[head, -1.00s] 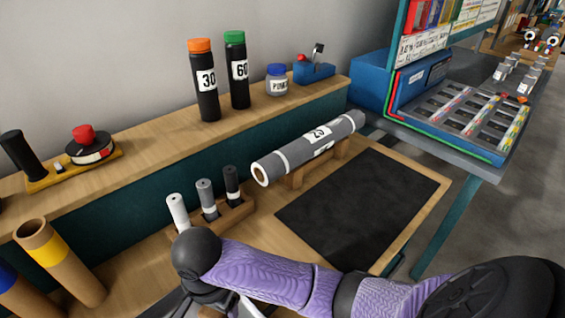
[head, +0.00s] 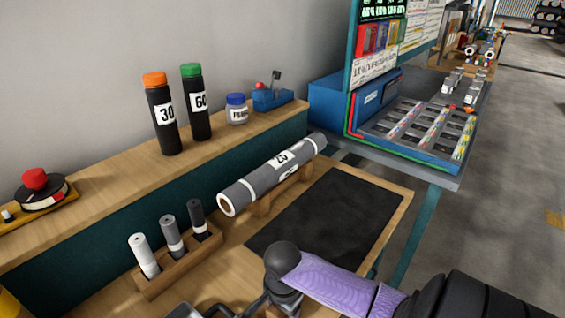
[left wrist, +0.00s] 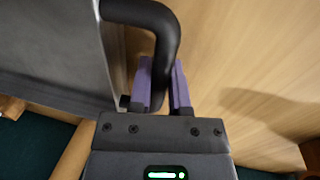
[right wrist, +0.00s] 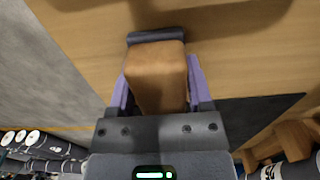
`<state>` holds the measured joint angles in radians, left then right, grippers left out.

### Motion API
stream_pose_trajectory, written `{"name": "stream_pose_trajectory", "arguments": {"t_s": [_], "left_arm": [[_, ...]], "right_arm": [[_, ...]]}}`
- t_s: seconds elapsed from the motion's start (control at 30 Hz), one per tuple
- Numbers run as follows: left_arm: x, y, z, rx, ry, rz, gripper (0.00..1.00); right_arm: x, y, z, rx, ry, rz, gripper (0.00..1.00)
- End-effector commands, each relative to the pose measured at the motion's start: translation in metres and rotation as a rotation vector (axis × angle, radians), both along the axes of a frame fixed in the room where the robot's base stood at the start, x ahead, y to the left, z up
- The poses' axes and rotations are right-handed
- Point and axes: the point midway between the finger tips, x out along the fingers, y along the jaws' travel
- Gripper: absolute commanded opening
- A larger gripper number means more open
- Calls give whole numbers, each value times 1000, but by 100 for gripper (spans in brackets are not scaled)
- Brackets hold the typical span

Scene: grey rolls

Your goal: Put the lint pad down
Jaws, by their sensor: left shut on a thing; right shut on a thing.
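The lint pad, a tan wooden block (right wrist: 158,80) with a dark strip (right wrist: 155,37) along its far end, shows in the right wrist view. My right gripper (right wrist: 160,90) is shut on the block, a purple finger on each side. The pad is over the wooden bench top (right wrist: 90,45); whether it touches the wood I cannot tell. My left gripper (left wrist: 162,85) is shut on a black curved handle (left wrist: 160,30) attached to a grey thing (left wrist: 50,50) in the left wrist view. In the head view the lint pad and both fingertips are hidden or out of frame.
A wooden rack (head: 185,262) holds three small rolls. Black bottles (head: 162,118) and a jar (head: 236,110) stand on the shelf. A blue case and tray (head: 425,130) lie at right.

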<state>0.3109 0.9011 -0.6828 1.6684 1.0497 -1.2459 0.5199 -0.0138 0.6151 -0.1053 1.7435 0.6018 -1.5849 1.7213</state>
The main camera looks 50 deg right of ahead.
Motion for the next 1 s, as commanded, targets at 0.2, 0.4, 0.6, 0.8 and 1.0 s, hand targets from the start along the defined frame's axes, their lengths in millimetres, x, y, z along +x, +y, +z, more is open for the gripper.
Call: {"name": "stream_pose_trajectory", "arguments": {"t_s": [0.2, 0.4, 0.6, 0.8, 1.0], "left_arm": [[0, 0, 0, 0, 0, 0, 0], [0, 0, 0, 0, 0, 0, 0], [0, 0, 0, 0, -1, 0, 0], [0, 0, 0, 0, -1, 0, 0], [0, 0, 0, 0, -1, 0, 0]], "right_arm": [[0, 0, 0, 0, 0, 0, 0], [0, 0, -1, 0, 0, 0, 97], [0, 0, -1, 0, 0, 0, 100], [1, 0, 26, -1, -5, 1, 100], [2, 0, 83, 0, -6, 1, 100]]}}
